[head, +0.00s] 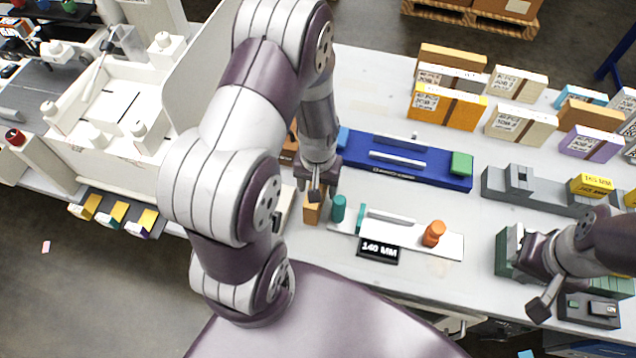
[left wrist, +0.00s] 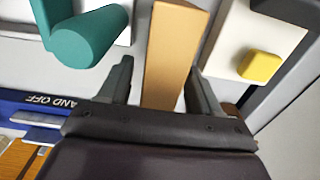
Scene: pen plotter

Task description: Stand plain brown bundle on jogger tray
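A plain brown bundle (head: 312,210) stands on the white table, just left of a teal cylinder. My left gripper (head: 316,189) is over it. In the left wrist view, the brown bundle (left wrist: 172,50) lies between the two fingers of my left gripper (left wrist: 160,88). The fingers are apart, with a visible gap on the left side of the bundle. A pale tray-like piece with a yellow button (left wrist: 260,66) is beside it; I cannot tell whether it is the jogger tray. My right gripper (head: 530,272) is open, beside a dark green block at the right.
A white plate (head: 447,245) carries the teal cylinder (head: 338,208) and an orange knob (head: 433,233), with a black "140 MM" sign (head: 379,250) in front. A blue device (head: 445,175) lies behind. Several labelled bundles (head: 445,104) stand farther back. A white machine (head: 110,110) is at left.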

